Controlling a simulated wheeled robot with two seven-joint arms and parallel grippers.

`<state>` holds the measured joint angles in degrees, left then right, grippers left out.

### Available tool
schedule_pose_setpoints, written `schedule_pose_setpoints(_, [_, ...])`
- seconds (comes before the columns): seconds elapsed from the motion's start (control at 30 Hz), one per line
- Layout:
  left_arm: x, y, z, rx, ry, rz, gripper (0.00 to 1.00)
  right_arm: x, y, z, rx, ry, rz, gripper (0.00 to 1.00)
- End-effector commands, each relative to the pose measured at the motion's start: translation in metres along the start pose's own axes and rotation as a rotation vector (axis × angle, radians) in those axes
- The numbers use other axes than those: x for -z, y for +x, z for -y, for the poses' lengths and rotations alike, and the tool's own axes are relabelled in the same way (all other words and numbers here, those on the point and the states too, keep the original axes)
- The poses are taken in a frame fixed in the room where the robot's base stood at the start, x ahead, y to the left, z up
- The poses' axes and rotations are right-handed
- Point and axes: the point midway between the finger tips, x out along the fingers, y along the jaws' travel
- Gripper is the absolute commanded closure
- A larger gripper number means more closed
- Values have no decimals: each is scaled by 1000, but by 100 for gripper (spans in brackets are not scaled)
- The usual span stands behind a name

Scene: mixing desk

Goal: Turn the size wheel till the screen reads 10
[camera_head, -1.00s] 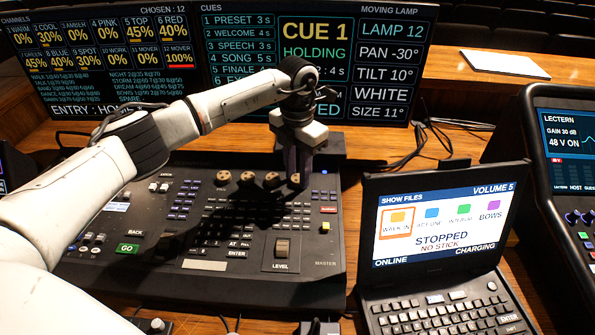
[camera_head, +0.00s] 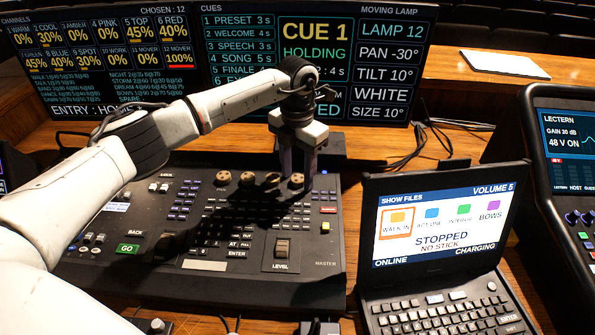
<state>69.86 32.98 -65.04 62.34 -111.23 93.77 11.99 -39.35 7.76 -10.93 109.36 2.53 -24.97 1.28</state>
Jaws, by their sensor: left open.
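The big screen (camera_head: 381,68) at the back right reads LAMP 12, PAN -30°, TILT 10°, WHITE and SIZE 10°. A row of brown wheels runs along the top of the lighting desk (camera_head: 110,262); I take the rightmost wheel (camera_head: 297,180) as the size wheel. My left gripper (camera_head: 297,172) points down over this wheel, with its fingers apart, one on each side of it. I cannot tell whether the fingers touch the wheel. My right gripper is not clearly in view.
A laptop (camera_head: 440,235) with a show files screen stands right of the desk. A lectern console (camera_head: 570,165) is at the far right. A white sheet (camera_head: 505,63) lies on the wooden ledge. Dark cables lie behind the laptop.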

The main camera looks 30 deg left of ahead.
Motion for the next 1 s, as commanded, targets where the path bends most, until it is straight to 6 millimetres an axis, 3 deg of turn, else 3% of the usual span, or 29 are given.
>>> schedule_pose_setpoints(0.17, [-1, -14, 0, 0, 1, 4, 54, -2, 2, 0, 0, 0, 0, 69])
schedule_pose_setpoints(0.6, [-1, -92, 0, 0, 0, 3, 54, -10, 10, -1, 0, 0, 0, 69])
schedule_pose_setpoints(1.0, [0, -103, 0, 0, 0, 0, 54, -10, 10, -1, 0, 0, -1, 69])
